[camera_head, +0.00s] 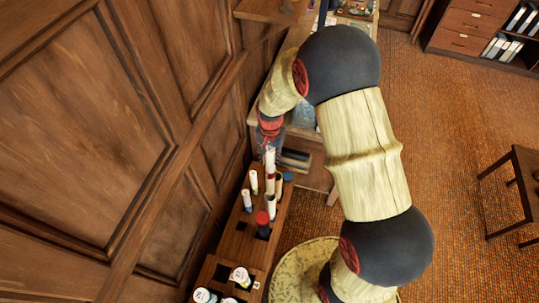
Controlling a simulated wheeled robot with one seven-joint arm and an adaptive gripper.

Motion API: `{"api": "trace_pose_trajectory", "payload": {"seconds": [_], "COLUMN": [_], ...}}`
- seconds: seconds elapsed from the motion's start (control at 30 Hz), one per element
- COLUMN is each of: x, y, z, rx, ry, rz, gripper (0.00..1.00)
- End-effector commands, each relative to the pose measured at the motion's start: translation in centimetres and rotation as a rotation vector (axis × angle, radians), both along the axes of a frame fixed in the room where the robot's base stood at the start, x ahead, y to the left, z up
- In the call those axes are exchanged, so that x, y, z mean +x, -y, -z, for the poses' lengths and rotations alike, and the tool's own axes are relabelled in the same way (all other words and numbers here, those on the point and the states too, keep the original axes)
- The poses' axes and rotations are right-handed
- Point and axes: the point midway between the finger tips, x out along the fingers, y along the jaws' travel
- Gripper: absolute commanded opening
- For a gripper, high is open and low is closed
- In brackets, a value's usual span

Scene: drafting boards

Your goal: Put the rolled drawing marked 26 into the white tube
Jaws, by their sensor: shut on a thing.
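My gripper (268,143) is at the end of my arm, above the far end of a wooden rack by the panelled wall. It is shut on a slim white roll (270,160) that hangs upright below it, with a reddish band lower down. A white tube (271,209) stands in the rack just below the roll. From this angle I cannot tell whether the roll's lower end is inside the tube, above it or in front of it. The number on the roll is not readable, and my fingers are small and partly hidden.
The wooden rack (232,243) also holds two thin white rolls (254,182) on the left, a red-topped tube (262,218), a blue-topped one (288,177) and wide white-topped ones (240,277) in front. The wall (90,130) is close on the left. Open carpet (450,130) lies right.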

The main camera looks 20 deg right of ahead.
Motion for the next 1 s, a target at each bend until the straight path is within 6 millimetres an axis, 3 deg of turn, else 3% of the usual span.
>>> {"api": "trace_pose_trajectory", "payload": {"seconds": [1.0], "x": [0.0], "y": [0.0], "z": [7.6], "rx": [0.0], "ry": [-0.001], "rz": [0.0], "gripper": [0.0]}}
